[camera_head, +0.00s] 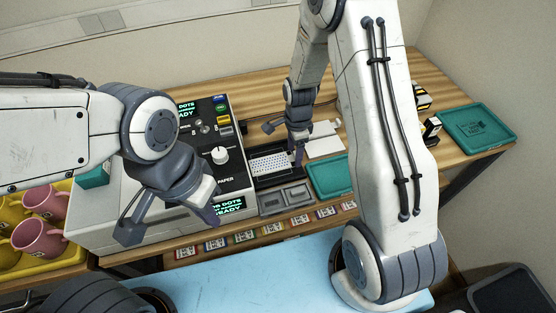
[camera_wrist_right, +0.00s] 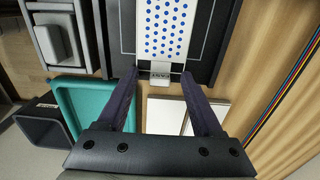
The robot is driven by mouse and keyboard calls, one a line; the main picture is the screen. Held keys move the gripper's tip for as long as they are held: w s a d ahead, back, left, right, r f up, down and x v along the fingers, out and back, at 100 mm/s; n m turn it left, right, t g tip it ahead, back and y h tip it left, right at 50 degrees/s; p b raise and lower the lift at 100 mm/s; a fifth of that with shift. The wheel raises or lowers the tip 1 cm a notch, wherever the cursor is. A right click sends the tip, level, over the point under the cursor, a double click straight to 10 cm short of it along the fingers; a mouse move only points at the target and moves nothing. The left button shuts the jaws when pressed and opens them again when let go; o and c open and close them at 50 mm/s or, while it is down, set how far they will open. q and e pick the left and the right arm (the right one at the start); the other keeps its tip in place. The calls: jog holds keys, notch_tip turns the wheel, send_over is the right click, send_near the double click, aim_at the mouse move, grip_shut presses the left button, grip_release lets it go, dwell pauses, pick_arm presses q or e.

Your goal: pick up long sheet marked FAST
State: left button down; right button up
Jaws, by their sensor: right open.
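The long white sheet with blue dots (camera_wrist_right: 166,28) lies on a dark tray (camera_wrist_right: 206,40) in the right wrist view. Its narrow end tab bears small upside-down lettering that seems to read FAST. The sheet also shows in the head view (camera_head: 270,163), left of my right gripper (camera_head: 297,152). In the right wrist view my right gripper (camera_wrist_right: 157,80) is open, with its fingertips on either side of the tab. I cannot tell whether they touch it. My left gripper (camera_head: 168,218) is open and empty, in front of the press machine (camera_head: 221,160).
A teal tray (camera_head: 330,178) and white sheets (camera_head: 325,146) lie close to my right gripper. Another teal tray (camera_head: 476,129) is at the far right. Small labelled cards (camera_head: 272,228) line the front edge. Pink and yellow mugs (camera_head: 40,238) stand at the left.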

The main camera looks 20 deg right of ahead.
grip_shut()
jog(key=shift+r, duration=0.1)
